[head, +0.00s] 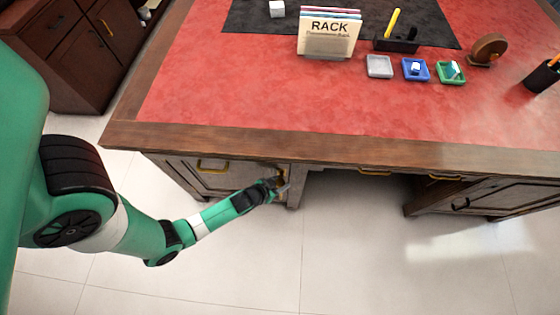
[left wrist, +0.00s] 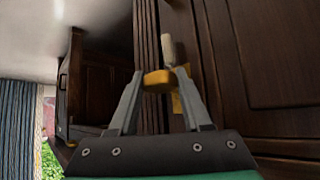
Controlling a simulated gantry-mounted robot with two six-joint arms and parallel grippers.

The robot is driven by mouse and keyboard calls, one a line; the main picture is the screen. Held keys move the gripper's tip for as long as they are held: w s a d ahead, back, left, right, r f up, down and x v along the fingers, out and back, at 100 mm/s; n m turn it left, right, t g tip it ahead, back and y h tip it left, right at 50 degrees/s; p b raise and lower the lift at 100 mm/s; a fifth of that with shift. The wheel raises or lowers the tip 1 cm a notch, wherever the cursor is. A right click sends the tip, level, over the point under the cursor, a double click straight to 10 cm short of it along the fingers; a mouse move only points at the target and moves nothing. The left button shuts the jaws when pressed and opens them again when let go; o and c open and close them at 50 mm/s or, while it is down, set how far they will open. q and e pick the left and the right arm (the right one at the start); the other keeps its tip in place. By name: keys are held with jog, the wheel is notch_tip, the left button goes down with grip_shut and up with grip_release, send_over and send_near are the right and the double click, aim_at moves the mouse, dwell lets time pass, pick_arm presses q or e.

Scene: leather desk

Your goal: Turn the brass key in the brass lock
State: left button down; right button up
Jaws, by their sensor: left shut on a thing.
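My left gripper (head: 279,185) reaches to the front of the desk, at the right edge of the left cabinet. In the left wrist view its two fingers (left wrist: 160,78) are closed on the brass key (left wrist: 157,82), a rounded yellow piece between the tips. The brass lock (left wrist: 178,102) shows as a narrow brass strip on the dark wood just behind the right finger. The fingers hide part of it, and I cannot see how deep the key sits. A pale cylindrical piece (left wrist: 168,50) is just above the key. My right gripper is not in view.
The desk (head: 330,141) has a red leather top holding a RACK file holder (head: 328,38), small trays (head: 415,70) and a pen cup (head: 543,77). A brass drawer handle (head: 212,167) is left of my gripper. The floor in front is clear.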

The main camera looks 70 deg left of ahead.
pick_arm(q)
jog(key=shift+t, duration=0.3)
jog(key=shift+f+n, duration=0.1)
jog(key=shift+n, duration=0.2)
jog(key=shift+f, duration=0.1)
jog(key=shift+t+b, duration=0.4)
jog(key=shift+b, duration=0.4)
